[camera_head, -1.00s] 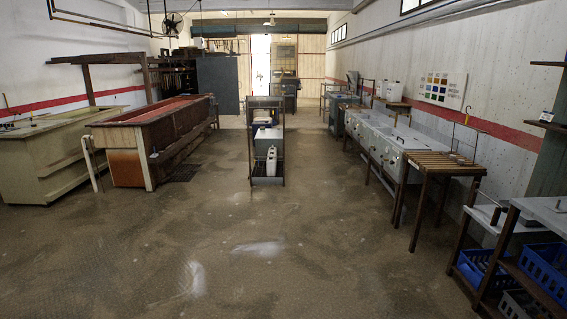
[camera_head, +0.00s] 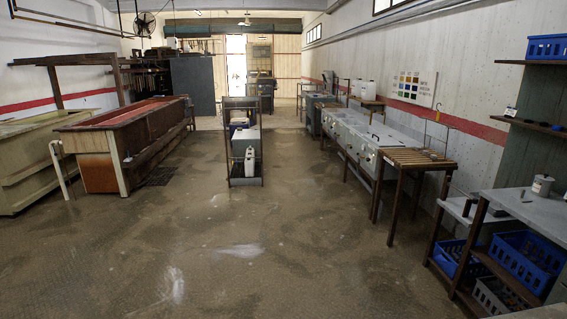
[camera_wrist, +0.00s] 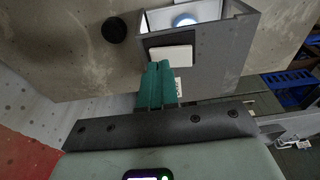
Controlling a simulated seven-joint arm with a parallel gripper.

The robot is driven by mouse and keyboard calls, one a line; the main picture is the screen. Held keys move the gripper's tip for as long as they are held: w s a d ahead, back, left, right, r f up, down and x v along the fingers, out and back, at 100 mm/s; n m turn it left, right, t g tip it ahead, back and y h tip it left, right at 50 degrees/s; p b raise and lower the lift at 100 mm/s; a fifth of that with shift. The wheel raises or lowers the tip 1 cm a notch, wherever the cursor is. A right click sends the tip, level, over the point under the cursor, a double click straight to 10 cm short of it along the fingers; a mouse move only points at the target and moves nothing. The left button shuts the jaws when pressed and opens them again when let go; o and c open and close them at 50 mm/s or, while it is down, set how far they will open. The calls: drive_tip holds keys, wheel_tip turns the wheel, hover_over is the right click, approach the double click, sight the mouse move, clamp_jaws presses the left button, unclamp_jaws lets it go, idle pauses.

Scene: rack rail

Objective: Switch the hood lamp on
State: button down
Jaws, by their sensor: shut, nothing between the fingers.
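In the wrist view, the two teal fingers of my gripper (camera_wrist: 161,68) are shut together and empty. Their tips are at the lower edge of a white rectangular block (camera_wrist: 171,57) on a dark panel; I cannot tell whether they touch it. The panel belongs to a grey open box (camera_wrist: 232,45), which may be the hood. Inside the box is a bright white space with a round bluish-white shape (camera_wrist: 185,20); I cannot tell whether it is a lit lamp. A small white label (camera_wrist: 178,86) shows beside the fingers. My gripper is not in the head view.
A black round knob or disc (camera_wrist: 114,30) is left of the box. In the head view, a grey table (camera_head: 520,208) with blue crates (camera_head: 525,262) below stands at right. A wooden slatted table (camera_head: 415,160) stands behind it.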

wheel_tip(320, 180, up, 6)
drive_tip(key=shift+r, duration=0.15)
idle(0.5)
